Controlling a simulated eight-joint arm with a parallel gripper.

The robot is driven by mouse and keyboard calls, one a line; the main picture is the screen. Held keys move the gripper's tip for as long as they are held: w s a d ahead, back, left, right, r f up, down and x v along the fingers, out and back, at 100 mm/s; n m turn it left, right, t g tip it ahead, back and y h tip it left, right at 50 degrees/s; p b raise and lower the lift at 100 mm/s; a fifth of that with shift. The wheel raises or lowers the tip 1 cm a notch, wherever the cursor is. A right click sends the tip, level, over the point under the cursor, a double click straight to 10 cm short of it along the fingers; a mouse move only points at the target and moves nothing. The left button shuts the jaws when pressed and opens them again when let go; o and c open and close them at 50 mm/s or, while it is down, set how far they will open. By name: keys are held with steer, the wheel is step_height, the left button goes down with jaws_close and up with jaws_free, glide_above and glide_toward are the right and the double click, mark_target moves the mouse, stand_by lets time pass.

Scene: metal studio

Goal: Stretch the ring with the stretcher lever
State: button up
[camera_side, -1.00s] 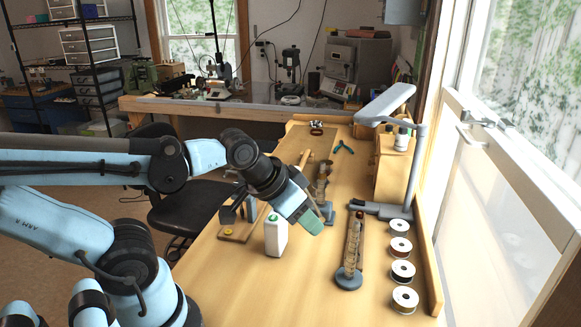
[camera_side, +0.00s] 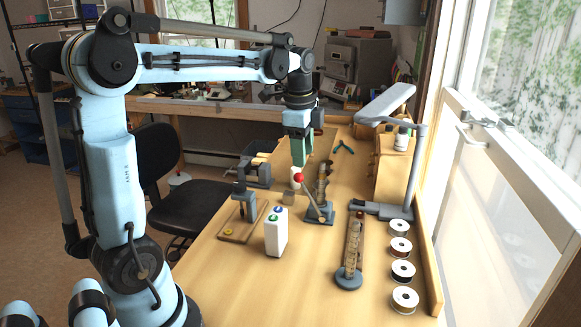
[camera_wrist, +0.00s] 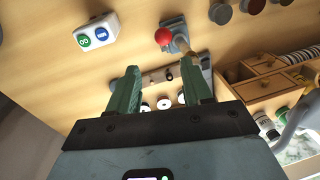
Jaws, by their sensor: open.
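The stretcher (camera_side: 320,212) stands on the bench on a grey-blue base. Its lever leans up to the left and ends in a red ball (camera_side: 299,178). The red ball also shows at the top of the wrist view (camera_wrist: 163,36). My gripper (camera_side: 301,160) points down behind the lever, above the bench, and looks apart from it. In the wrist view my two green fingers (camera_wrist: 162,82) are spread with a gap between them, and nothing is held. I cannot make out the ring in either view.
A white box with green and blue round marks (camera_side: 276,232) stands front left of the stretcher. A wooden post on a round base (camera_side: 352,250) stands front right. Several spools (camera_side: 401,248) line the right edge. The front of the bench is clear.

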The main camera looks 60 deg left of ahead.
mark_target(302, 180)
steer(key=shift+w+a+f+m, duration=0.1)
steer(key=shift+w+a+m, duration=0.1)
steer(key=shift+a+m, duration=0.3)
steer(key=shift+a+f, duration=0.15)
steer(key=shift+f, duration=0.1)
steer(key=f, duration=0.7)
steer(key=w+f, duration=0.1)
steer(key=f, duration=0.3)
steer(key=shift+a+f, duration=0.25)
steer(key=shift+a, duration=0.05)
jaws_close()
